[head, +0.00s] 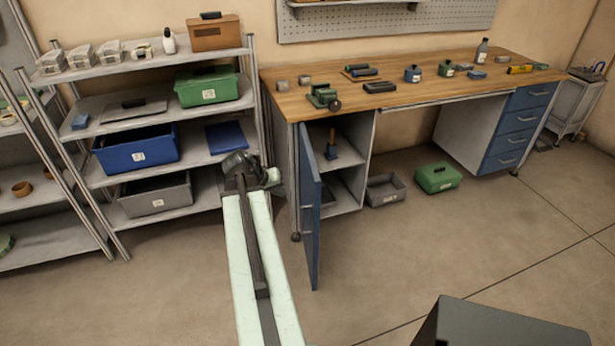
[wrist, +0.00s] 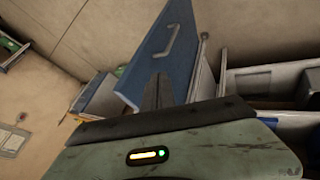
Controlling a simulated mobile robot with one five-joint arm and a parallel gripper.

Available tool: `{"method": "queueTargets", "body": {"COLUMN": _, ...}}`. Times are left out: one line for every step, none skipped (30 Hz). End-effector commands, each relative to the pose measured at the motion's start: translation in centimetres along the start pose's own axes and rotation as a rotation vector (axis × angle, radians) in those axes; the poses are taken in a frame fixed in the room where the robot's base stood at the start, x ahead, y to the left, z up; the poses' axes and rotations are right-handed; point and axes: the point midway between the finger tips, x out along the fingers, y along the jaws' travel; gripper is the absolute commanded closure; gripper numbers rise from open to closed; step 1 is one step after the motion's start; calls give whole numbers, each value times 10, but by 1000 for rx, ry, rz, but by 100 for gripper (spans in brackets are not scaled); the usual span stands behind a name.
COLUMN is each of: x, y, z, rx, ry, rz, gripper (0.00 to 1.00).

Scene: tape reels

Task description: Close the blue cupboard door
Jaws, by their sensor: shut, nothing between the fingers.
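The blue cupboard door (head: 310,205) stands open under the left end of the workbench, swung out toward me and seen nearly edge-on. The open cupboard (head: 345,195) shows its shelves to the door's right. In the wrist view the door (wrist: 150,60) shows its outer face with a grey handle (wrist: 170,42). My gripper (wrist: 159,80) is shut and empty, its dark fingers pointing toward the lower part of that face. In the head view my arm's end is left of the door, and the fingertips are hard to make out. I cannot tell whether they touch the door.
A metal shelf rack (head: 180,165) with bins stands close at the left of my arm. The wooden workbench (head: 420,85) carries tools and small containers. A grey bin (head: 386,190) and a green box (head: 438,178) are on the floor right of the cupboard. Floor in front is clear.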

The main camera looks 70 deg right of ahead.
Motion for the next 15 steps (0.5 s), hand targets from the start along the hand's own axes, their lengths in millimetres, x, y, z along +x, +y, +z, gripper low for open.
{"method": "queueTargets", "body": {"x": -1, "y": 11, "z": -4, "rx": 12, "ry": 1, "rz": 10, "gripper": 100}}
{"method": "queueTargets", "body": {"x": 0, "y": 13, "z": -4, "rx": 15, "ry": 1, "rz": 13, "gripper": 100}}
{"method": "queueTargets", "body": {"x": 1, "y": 14, "z": -4, "rx": 17, "ry": 2, "rz": 15, "gripper": 100}}
{"method": "queueTargets", "body": {"x": 2, "y": 14, "z": -3, "rx": 17, "ry": 2, "rz": 16, "gripper": 100}}
{"method": "queueTargets", "body": {"x": 4, "y": 13, "z": -3, "rx": 17, "ry": 2, "rz": 15, "gripper": 100}}
{"method": "queueTargets", "body": {"x": 6, "y": 12, "z": -2, "rx": 17, "ry": 1, "rz": 15, "gripper": 100}}
{"method": "queueTargets", "body": {"x": 9, "y": 12, "z": -2, "rx": 17, "ry": 1, "rz": 15, "gripper": 100}}
{"method": "queueTargets", "body": {"x": 12, "y": 11, "z": -2, "rx": 17, "ry": 1, "rz": 15, "gripper": 100}}
{"method": "queueTargets", "body": {"x": 18, "y": 10, "z": -1, "rx": 17, "ry": 0, "rz": 15, "gripper": 100}}
{"method": "queueTargets", "body": {"x": 24, "y": 10, "z": -1, "rx": 17, "ry": 0, "rz": 15, "gripper": 100}}
{"method": "queueTargets", "body": {"x": 30, "y": 10, "z": 0, "rx": 17, "ry": 0, "rz": 15, "gripper": 100}}
{"method": "queueTargets", "body": {"x": 39, "y": 10, "z": 0, "rx": 17, "ry": -1, "rz": 15, "gripper": 100}}
{"method": "queueTargets", "body": {"x": 46, "y": 9, "z": 1, "rx": 18, "ry": -1, "rz": 15, "gripper": 100}}
{"method": "queueTargets", "body": {"x": 53, "y": 9, "z": 1, "rx": 18, "ry": -1, "rz": 15, "gripper": 100}}
{"method": "queueTargets", "body": {"x": 63, "y": 9, "z": 1, "rx": 18, "ry": -1, "rz": 14, "gripper": 100}}
